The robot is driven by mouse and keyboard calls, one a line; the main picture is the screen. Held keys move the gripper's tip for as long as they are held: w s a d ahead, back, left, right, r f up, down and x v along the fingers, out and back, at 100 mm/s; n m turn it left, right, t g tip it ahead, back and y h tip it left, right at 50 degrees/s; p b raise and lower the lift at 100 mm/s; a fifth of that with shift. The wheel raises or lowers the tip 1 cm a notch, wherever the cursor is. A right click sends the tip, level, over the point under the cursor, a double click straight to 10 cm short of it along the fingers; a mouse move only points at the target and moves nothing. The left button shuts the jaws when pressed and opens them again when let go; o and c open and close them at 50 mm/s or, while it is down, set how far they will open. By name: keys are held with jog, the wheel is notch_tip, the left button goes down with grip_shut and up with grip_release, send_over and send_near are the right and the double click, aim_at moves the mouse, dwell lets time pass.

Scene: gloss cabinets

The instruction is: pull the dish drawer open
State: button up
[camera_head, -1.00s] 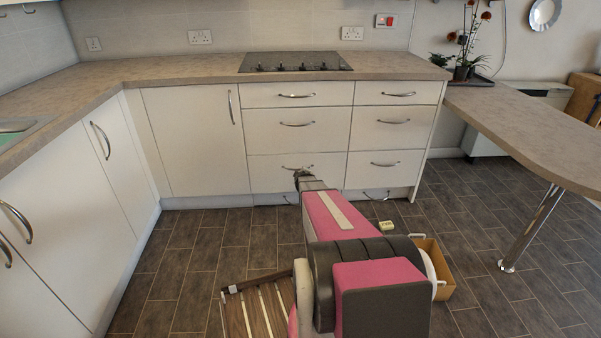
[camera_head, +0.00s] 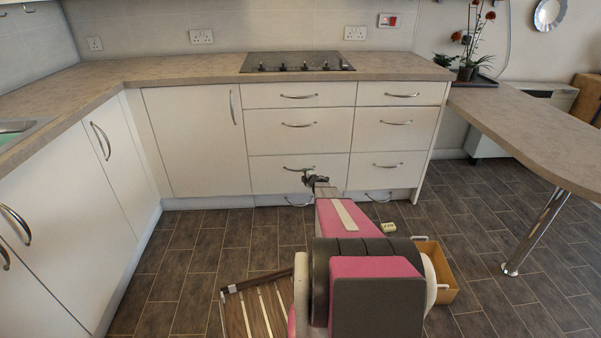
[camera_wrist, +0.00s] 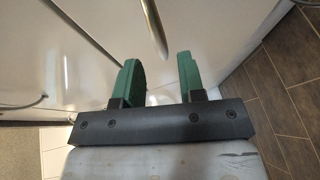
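The cream cabinet has two columns of drawers, all looking shut; which one is the dish drawer is not marked. My gripper (camera_head: 309,178) is in front of the bottom drawer of the left column (camera_head: 270,175), just right of and below the middle of its curved metal handle (camera_head: 294,169). In the wrist view my gripper (camera_wrist: 158,62) shows two green fingers standing apart with nothing between them. A metal handle (camera_wrist: 152,25) lies ahead of the gap, its end near the fingertips. I see no grip on it, and the exact distance is unclear.
A low handle (camera_head: 299,203) sits on the plinth below. A slatted wooden item (camera_head: 258,310) and an open tan box (camera_head: 436,268) lie on the floor beside my arm, with a small yellowish block (camera_head: 388,227) nearby. A counter leg (camera_head: 534,230) stands at right.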

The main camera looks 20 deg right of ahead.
jog(key=x, duration=0.6)
